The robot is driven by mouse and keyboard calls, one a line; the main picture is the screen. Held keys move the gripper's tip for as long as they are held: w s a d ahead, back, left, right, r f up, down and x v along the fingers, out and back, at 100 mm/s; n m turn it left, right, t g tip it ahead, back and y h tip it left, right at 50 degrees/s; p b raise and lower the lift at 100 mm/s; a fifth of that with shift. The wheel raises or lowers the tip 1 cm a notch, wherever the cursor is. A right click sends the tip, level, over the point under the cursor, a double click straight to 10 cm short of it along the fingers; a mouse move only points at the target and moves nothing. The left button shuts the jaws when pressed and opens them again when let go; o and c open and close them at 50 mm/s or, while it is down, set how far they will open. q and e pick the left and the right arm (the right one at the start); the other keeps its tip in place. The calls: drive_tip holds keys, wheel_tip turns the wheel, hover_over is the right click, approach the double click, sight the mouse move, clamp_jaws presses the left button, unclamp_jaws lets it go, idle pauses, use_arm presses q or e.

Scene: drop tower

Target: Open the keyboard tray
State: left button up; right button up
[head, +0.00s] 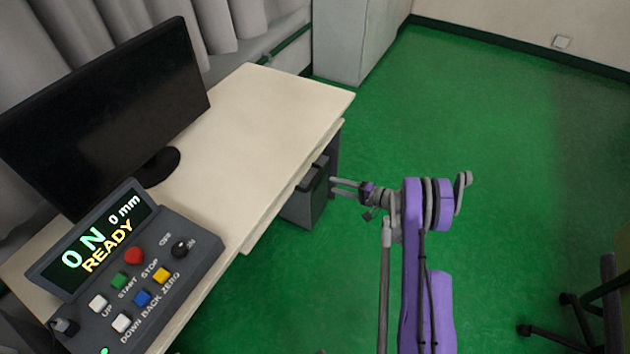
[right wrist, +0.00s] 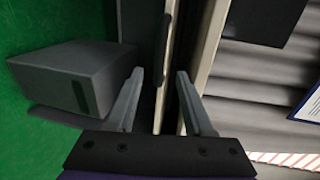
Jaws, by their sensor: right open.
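The keyboard tray (head: 270,222) is a pale strip under the front edge of the desk (head: 262,112), and it looks pushed in. My right gripper (head: 335,186) is open beside the desk's front side, its fingers pointing left toward the tray edge. In the right wrist view its two fingers (right wrist: 160,92) stand apart, with a pale board edge (right wrist: 208,45) and a dark strip (right wrist: 164,48) seen between and beyond them. Nothing is gripped. I cannot tell whether a finger touches the tray. My left gripper is not in view.
A monitor (head: 105,105) and a control panel (head: 150,270) reading "0 N, 0 mm, READY" stand on the desk. A dark grey box unit (head: 303,208) is below it. A grey cabinet (head: 350,40) is behind, a chair (head: 590,310) at lower right. The green floor is mostly clear.

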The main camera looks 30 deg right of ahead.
sight(315, 179)
drive_tip(key=x, duration=0.9)
drive_tip(key=shift+w+a+p, duration=0.15)
drive_tip(key=shift+w+p, duration=0.05)
drive_tip(key=shift+p, duration=0.1)
drive_tip(key=shift+c, duration=0.2)
clamp_jaws()
idle(0.8)
